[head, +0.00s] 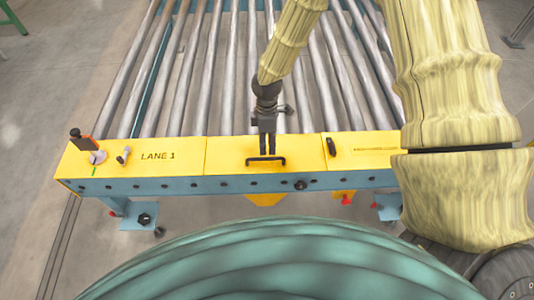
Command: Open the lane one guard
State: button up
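The lane one guard is a yellow cover along the front of the roller conveyor, with the words LANE 1 on its left panel (135,156). A black bar handle (266,160) sits on its middle panel (225,152). My gripper (267,150) is dark and points down at the handle from just behind it. Its fingers look close together. I cannot tell whether they touch the handle or have anything between them. An orange-and-black lever (82,138) on a round white base stands at the left end, beside a small metal knob (124,154).
Silver conveyor rollers (190,75) run back behind the yellow cover. A blue frame rail (225,184) runs under its front edge. Red knobs (347,200) hang below at the right. My covered arm hides the cover's right end. Bare floor (50,85) lies to the left.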

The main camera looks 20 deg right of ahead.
jog(key=shift+s+a+f, duration=0.1)
jog(key=shift+s+f, duration=0.05)
jog(key=shift+f, duration=0.65)
jog(key=shift+s+f, duration=0.2)
jog(key=shift+f, duration=0.6)
jog(key=shift+s+a+f, duration=0.1)
jog(key=shift+s+f, duration=0.05)
jog(key=shift+f, duration=0.65)
grip_shut()
